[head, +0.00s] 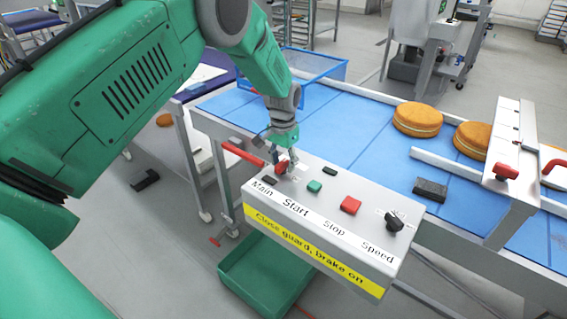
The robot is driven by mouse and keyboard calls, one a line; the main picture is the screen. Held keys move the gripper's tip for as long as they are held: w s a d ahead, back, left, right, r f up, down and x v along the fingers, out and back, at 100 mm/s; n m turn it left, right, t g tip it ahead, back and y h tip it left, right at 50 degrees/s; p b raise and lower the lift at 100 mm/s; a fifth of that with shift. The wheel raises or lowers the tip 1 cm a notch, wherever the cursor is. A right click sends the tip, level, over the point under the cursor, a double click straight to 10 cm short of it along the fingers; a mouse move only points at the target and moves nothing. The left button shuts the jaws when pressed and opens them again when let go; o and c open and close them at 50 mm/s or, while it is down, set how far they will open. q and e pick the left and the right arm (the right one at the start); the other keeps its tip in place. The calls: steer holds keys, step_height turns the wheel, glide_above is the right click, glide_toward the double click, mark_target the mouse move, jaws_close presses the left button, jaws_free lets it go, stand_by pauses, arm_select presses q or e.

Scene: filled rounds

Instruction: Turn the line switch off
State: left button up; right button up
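The grey control box (330,215) stands at the front edge of the conveyor. Its labels read Main, Start, Stop and Speed, above a yellow strip. A small red knob (282,168) sits at the box's left end, above the Main label; I take it for the line switch. My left gripper (282,162) points down right at this knob and partly covers it. Its fingers are small and overlap the knob, so I cannot tell whether they grip it. My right gripper is not in view.
A red lever (243,154) sticks out left of the box. The green Start button (314,187), red Stop button (350,205) and black Speed knob (394,221) are to the right. Round filled cakes (418,119) lie on the blue belt (345,120). A green bin (262,272) is below.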

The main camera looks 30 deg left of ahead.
mark_target(283, 162)
arm_select(q)
steer(key=shift+s, duration=0.1)
step_height(283, 162, up, 12)
stand_by(0.5)
steer(key=shift+f, duration=0.1)
stand_by(0.4)
